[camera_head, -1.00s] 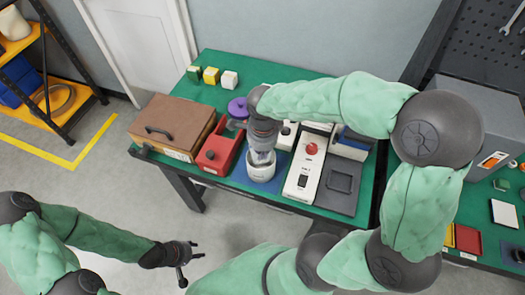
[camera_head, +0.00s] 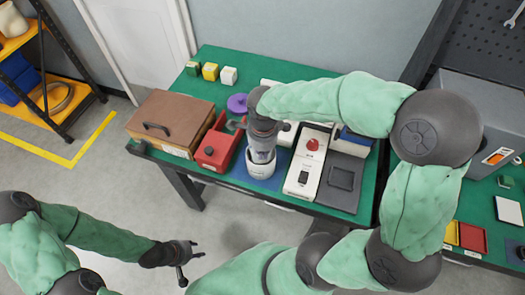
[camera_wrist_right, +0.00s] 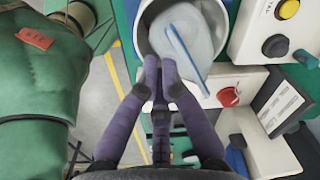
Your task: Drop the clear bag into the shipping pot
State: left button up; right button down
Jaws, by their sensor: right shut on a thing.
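The white round shipping pot (camera_head: 262,172) stands on a blue mat (camera_head: 240,172) on the green table. My right gripper (camera_head: 262,156) points down into its mouth from above. In the right wrist view, the gripper's fingertips (camera_wrist_right: 160,70) are closed together on the clear bag (camera_wrist_right: 190,32), a pale translucent pouch with a blue strip. The bag is within the rim of the pot (camera_wrist_right: 147,20). How deep it hangs, and whether it touches the bottom, I cannot tell. My left gripper (camera_head: 190,262) is open and empty, low over the floor in front of the table.
A red bin (camera_head: 216,150) and a brown case (camera_head: 170,122) stand left of the pot. A white device with a red button (camera_head: 305,165) stands close on the right. A purple round object (camera_head: 237,103) and small blocks (camera_head: 210,72) lie behind.

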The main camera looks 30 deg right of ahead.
jog(key=shift+r, duration=0.1)
dwell(0.6)
jog(key=c, duration=1.3)
grip_release()
jog(key=shift+c, duration=0.2)
notch_tip(320, 180, up, 8)
jog(key=p, duration=0.5)
jog(key=shift+p, duration=0.4)
